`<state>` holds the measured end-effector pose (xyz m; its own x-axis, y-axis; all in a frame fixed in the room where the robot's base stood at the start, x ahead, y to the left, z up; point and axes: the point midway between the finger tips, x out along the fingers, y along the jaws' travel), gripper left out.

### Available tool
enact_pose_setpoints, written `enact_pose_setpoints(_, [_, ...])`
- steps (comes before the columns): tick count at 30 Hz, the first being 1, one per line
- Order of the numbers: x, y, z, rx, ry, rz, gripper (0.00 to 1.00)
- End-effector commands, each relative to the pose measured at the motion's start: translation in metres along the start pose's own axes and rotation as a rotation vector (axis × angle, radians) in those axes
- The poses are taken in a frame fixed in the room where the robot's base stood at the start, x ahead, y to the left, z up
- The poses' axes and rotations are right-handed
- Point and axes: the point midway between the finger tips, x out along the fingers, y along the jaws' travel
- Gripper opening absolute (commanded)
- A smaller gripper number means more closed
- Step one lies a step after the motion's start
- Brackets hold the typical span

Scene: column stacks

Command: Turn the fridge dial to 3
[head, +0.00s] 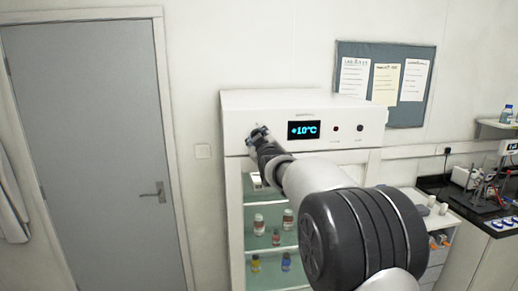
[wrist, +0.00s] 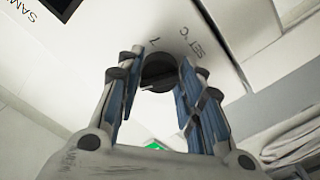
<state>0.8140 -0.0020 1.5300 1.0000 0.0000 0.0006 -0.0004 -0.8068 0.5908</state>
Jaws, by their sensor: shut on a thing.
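The white fridge (head: 262,104) stands against the wall with its control panel at the top. Its lit display (head: 304,129) seems to read +10°C. In the wrist view the dark round dial (wrist: 158,74) sits between the two fingers of my gripper (wrist: 161,64), under the printed words "SET °C" and a figure that looks like 7. My gripper is shut on the dial, with a finger on each side. In the head view my gripper (head: 259,136) is at the panel's left part and hides the dial. The dial's pointer and most of its scale cannot be made out.
Bottles (head: 259,224) stand on shelves behind the fridge's glass door. A red button (head: 335,128) and a dark round part (head: 360,128) are right of the display. A grey door (head: 95,150) is at left, a lab bench (head: 488,214) at right.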

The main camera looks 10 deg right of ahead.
Motion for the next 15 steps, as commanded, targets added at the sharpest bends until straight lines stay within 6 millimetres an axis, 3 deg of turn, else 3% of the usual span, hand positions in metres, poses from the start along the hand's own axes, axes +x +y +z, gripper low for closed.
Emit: enact_pose_setpoints(15, [0.0001,-0.0005,0.0014,-0.356,-0.001,-0.001,0.11])
